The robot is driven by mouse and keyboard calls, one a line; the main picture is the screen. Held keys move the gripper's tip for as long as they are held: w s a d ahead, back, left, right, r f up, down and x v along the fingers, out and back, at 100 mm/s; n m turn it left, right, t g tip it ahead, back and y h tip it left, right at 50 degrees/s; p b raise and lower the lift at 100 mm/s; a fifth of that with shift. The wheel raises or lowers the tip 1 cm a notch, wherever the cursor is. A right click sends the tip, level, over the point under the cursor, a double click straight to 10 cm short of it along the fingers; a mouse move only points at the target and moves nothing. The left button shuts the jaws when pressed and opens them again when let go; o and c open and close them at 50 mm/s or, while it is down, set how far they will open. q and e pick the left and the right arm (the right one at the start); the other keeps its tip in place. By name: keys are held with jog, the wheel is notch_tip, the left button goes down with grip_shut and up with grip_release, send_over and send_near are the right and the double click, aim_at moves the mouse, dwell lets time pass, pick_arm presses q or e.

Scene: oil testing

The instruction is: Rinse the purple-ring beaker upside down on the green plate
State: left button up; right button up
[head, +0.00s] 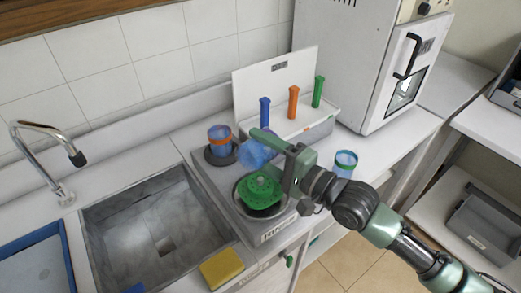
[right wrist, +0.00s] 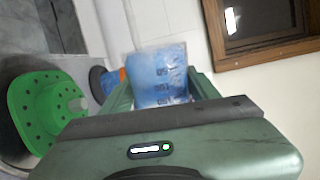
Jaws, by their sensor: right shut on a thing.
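My right gripper (head: 275,148) is shut on a clear blue beaker (head: 251,156) and holds it tilted above the green plate. The beaker also shows between the fingers in the right wrist view (right wrist: 160,72), with dark markings on its wall. Its ring colour is hard to make out, partly hidden by the fingers. The green plate (head: 259,194) is round with small holes and a raised middle, set in a dark round recess of the rinser. It also shows at the left of the right wrist view (right wrist: 38,112). The beaker looks apart from the plate. My left gripper is out of view.
An orange-ring beaker (head: 220,138) stands on a dark round pad behind the plate. A green-ring beaker (head: 345,162) stands to the right. A white box (head: 318,130) with blue, orange and green handles is behind. The sink (head: 150,215) and yellow sponge (head: 221,268) lie left.

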jog(key=m, duration=1.1)
jog(key=m+p, duration=0.1)
jog(key=m, duration=0.1)
jog(key=m+p, duration=0.4)
jog(key=shift+r, duration=0.35)
jog(key=b, duration=0.4)
send_over(261, 179)
notch_tip(261, 179, down, 5)
jog(key=shift+w+f, duration=0.1)
jog(key=shift+f+b, duration=0.6)
jog(key=shift+f, duration=0.2)
jog(key=o, duration=0.5)
jog(key=c, duration=0.4)
